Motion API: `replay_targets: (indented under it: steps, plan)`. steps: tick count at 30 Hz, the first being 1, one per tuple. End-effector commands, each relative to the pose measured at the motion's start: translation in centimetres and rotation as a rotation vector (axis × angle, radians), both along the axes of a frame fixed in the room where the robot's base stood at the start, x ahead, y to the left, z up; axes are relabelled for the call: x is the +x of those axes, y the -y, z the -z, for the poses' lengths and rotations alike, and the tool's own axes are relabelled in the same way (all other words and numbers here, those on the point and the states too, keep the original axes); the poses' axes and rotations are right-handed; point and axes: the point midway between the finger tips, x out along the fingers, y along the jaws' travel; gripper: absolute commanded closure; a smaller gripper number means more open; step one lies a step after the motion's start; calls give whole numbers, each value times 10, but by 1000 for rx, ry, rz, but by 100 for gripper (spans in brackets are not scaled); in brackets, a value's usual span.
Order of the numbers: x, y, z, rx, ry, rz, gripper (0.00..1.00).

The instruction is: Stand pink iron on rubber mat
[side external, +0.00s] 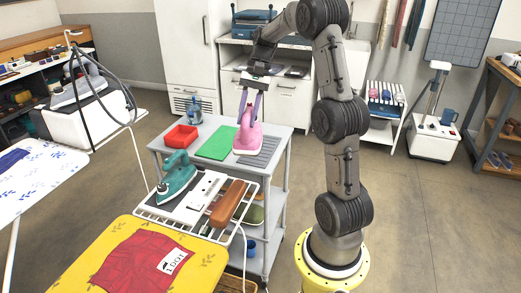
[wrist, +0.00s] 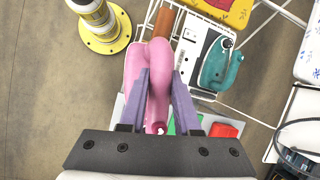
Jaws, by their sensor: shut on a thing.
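The pink iron (side external: 246,138) is upright over the left part of the grey ribbed mat (side external: 268,149), which looks like the rubber mat, on the grey cart. I cannot tell for sure whether its base touches the mat. My gripper (side external: 250,101) comes down from above, its purple fingers shut on the upper part of the iron. In the wrist view the pink iron (wrist: 158,82) fills the space between the two fingers of my gripper (wrist: 161,85). The iron hides part of the mat.
A teal iron (side external: 177,176) and a brown block (side external: 229,204) sit on a wire rack in front. The mat's right side is bare.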

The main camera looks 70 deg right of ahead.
Motion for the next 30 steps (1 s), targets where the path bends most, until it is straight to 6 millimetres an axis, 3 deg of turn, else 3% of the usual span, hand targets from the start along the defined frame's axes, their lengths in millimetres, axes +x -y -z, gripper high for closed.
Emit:
replay_targets:
  steps: [1,4,9,12,28,30]
  plan:
    - [-10,19,3,0,2,51,100]
    - [-27,44,10,0,3,124,100]
    - [-47,64,18,-1,4,197,100]
    - [-50,71,21,-1,3,214,100]
    - [7,142,62,-1,4,215,100]
    - [13,149,76,1,2,216,100]
